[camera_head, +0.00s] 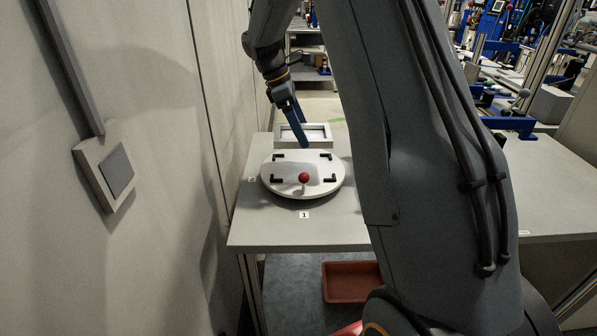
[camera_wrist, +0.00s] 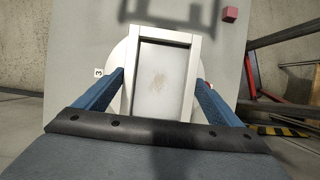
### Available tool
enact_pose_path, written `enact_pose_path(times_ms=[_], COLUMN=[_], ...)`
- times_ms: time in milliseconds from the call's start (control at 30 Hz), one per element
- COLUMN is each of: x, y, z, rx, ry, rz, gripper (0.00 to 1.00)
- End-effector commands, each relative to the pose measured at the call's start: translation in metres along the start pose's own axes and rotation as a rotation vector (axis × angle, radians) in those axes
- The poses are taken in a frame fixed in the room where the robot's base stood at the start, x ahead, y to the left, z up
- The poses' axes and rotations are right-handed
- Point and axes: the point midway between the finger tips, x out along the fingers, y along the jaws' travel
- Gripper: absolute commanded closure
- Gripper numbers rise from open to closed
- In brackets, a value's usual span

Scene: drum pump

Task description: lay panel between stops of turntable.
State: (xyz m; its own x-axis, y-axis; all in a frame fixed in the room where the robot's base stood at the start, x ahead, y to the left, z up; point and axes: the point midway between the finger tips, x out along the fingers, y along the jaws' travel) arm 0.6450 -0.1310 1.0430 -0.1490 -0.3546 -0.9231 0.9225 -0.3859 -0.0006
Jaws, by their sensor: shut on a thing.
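The panel (camera_wrist: 160,85) is a pale rectangular frame around a whitish, smudged middle. My gripper (camera_wrist: 160,76) is shut on it, one blue finger at each long side. In the head view the panel (camera_head: 318,128) shows at the far edge of the turntable, and my gripper (camera_head: 303,146) reaches down in front of it. The turntable (camera_head: 275,177) is a round white disc with several black corner stops (camera_head: 329,157) and a red knob (camera_head: 304,177) at its near side. The stops are not visible in the wrist view. I cannot tell the panel's height above the disc.
The turntable stands on a grey table (camera_head: 260,230) with number labels. A wall (camera_head: 160,220) with a framed square plate (camera_head: 108,172) is close on the left. A red bin (camera_head: 350,283) sits below the table. A red cube (camera_wrist: 230,14) shows in the wrist view.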

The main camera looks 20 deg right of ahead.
Motion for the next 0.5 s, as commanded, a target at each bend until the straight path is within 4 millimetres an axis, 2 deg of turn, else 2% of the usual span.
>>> enact_pose_path(times_ms=[167,400,500], x=[0.014,0.051,0.060], y=[0.002,0.001,0.001], z=[-0.006,-0.021,-0.025], rx=[0.001,0.001,0.000], ry=[-0.001,-0.001,-0.001], rz=[-0.003,-0.003,-0.002], gripper=[0.42,0.42,0.42])
